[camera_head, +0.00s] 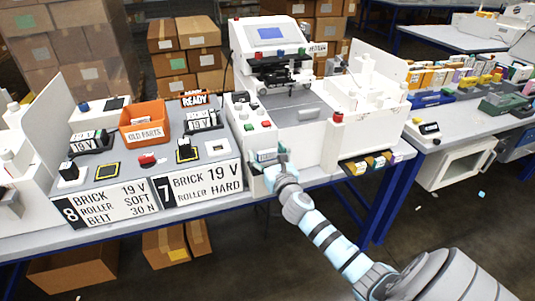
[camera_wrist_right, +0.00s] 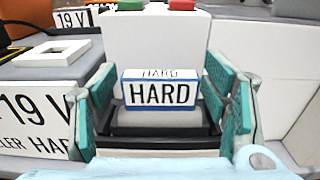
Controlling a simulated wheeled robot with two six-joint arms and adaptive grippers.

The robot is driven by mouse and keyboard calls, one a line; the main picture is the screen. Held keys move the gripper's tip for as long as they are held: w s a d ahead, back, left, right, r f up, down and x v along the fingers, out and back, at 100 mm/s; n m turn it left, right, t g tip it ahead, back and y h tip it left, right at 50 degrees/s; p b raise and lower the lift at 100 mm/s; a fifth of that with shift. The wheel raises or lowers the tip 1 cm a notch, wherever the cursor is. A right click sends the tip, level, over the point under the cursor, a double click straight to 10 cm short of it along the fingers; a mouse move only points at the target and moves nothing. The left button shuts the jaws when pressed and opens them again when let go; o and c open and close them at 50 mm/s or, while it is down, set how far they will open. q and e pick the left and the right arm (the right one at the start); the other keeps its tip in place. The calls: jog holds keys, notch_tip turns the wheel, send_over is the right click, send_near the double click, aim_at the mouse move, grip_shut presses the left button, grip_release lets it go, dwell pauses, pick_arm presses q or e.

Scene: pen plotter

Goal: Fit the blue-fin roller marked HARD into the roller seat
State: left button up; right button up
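The white block with blue edges marked HARD (camera_wrist_right: 160,93) sits upright in a dark-edged recess (camera_wrist_right: 160,143) at the front of the white plotter (camera_head: 300,95). It also shows small in the head view (camera_head: 267,155). My right gripper (camera_head: 273,163) is at this recess, and its teal fingers (camera_wrist_right: 162,95) stand open on either side of the block. A narrow gap seems to show on each side; contact is hard to tell. Whether this recess is the roller seat is not clear. My left gripper is not in view.
A large sign (camera_head: 198,184) at the table front reads 7, BRICK 19 V, ROLLER HARD. An orange old-parts bin (camera_head: 144,121) and several small parts stand left of the plotter. A white block with a square hole (camera_wrist_right: 52,53) lies left of my right fingers.

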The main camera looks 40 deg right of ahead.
jog(key=shift+s, duration=0.1)
jog(key=v, duration=1.2)
